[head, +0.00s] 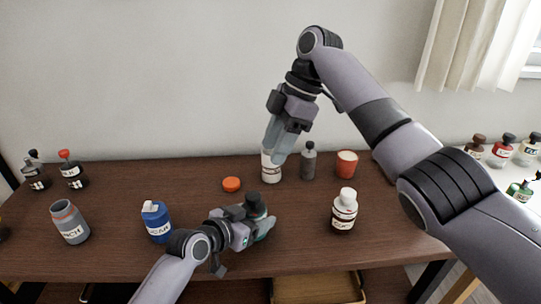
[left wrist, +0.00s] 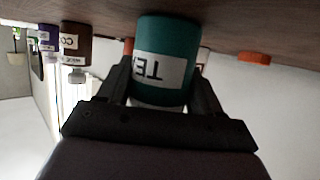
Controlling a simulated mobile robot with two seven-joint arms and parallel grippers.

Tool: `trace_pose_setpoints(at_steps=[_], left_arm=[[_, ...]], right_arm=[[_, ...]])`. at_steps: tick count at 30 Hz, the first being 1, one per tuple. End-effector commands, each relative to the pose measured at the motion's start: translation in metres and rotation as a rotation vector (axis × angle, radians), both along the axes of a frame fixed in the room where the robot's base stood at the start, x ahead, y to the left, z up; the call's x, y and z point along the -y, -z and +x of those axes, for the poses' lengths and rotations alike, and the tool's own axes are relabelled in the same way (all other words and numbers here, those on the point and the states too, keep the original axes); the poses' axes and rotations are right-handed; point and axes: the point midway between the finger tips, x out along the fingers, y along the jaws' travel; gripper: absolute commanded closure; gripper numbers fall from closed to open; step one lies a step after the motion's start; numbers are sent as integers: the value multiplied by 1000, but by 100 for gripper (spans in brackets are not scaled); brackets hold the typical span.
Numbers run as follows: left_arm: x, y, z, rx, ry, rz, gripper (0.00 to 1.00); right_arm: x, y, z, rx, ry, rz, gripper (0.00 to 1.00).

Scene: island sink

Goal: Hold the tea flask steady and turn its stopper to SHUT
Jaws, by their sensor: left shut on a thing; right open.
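The tea flask is a teal cylinder (left wrist: 168,50) with a white label that starts "TE", upside down in the left wrist view. In the head view its teal body (head: 266,230) is mostly hidden by my left gripper, and its dark stopper (head: 256,204) shows on top. My left gripper (head: 252,226) is shut around the flask's body, which stands on the table. I cannot read the stopper's setting. My right gripper (head: 278,148) is open and empty, raised behind the flask, its fingers pointing down in front of a white jar.
The white jar (head: 271,173), a grey bottle (head: 308,163) and a red cup (head: 346,165) stand behind. An orange lid (head: 232,184) lies nearby. A blue can (head: 157,224) and grey jar (head: 70,224) stand left, a white-capped bottle (head: 344,212) right.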

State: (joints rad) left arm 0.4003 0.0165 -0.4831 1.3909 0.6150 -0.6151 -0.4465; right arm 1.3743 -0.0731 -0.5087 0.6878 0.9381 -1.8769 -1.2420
Motion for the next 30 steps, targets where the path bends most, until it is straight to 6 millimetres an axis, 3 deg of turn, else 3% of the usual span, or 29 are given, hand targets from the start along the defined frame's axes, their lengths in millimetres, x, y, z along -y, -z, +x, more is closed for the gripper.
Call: trace_pose_setpoints(at_steps=[10,11,13,14,30], left_arm=[[0,1,0,-1,0,1,69],[0,1,0,-1,0,1,31],[0,1,0,-1,0,1,9],[0,1,0,-1,0,1,5],[-11,-6,-11,1,-1,1,5]], right_arm=[[1,-1,0,0,0,0,52],[1,-1,0,0,0,0,52],[0,-1,0,0,0,0,52],[0,-1,0,0,0,0,52],[0,-1,0,0,0,0,52]])
